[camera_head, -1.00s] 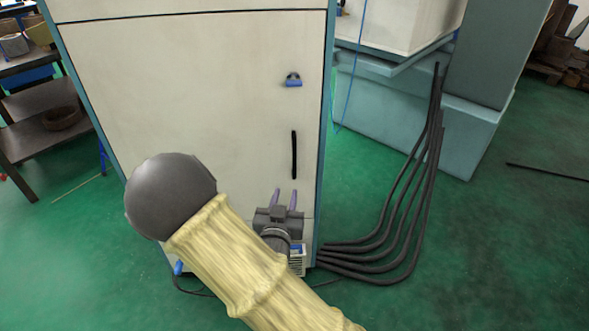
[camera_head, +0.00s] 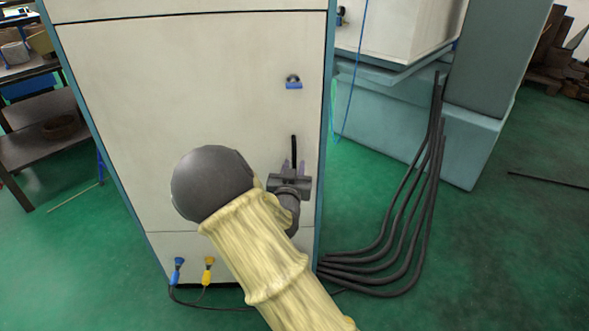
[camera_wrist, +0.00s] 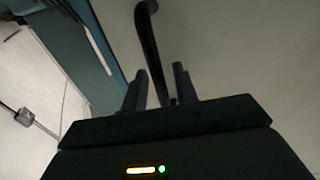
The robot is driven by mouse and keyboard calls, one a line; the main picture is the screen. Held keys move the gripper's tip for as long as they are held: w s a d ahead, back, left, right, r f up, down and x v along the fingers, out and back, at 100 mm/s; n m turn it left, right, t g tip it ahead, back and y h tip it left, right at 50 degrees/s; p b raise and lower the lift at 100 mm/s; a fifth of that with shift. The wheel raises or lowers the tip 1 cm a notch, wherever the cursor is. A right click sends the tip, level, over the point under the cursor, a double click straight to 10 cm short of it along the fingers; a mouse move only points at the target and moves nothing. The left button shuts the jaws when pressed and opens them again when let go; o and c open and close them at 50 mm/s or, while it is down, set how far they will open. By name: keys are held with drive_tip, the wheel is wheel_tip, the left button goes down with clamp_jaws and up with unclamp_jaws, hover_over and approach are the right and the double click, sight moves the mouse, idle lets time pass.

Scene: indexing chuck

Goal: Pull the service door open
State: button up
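The service door (camera_head: 200,90) is a tall cream panel on the cabinet front and looks shut. Its handle (camera_head: 294,147) is a black vertical bar near the door's right edge. My gripper (camera_head: 293,166) is at the lower part of the handle in the head view, hiding the handle's lower end. In the wrist view, the handle (camera_wrist: 149,45) runs down between the two fingers of my gripper (camera_wrist: 160,72). The fingers are apart, with gaps showing beside the bar. I cannot tell how deep the bar sits between them.
A blue-and-dark latch or lock (camera_head: 293,83) is above the handle. Blue (camera_head: 178,266) and yellow (camera_head: 209,266) cable plugs are low on the cabinet. Black hoses (camera_head: 400,225) lie on the floor to the right. A shelf unit (camera_head: 40,140) stands left. Green floor between is clear.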

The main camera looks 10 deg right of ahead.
drive_tip(key=shift+w+d, duration=0.1)
drive_tip(key=shift+w, duration=0.15)
clamp_jaws()
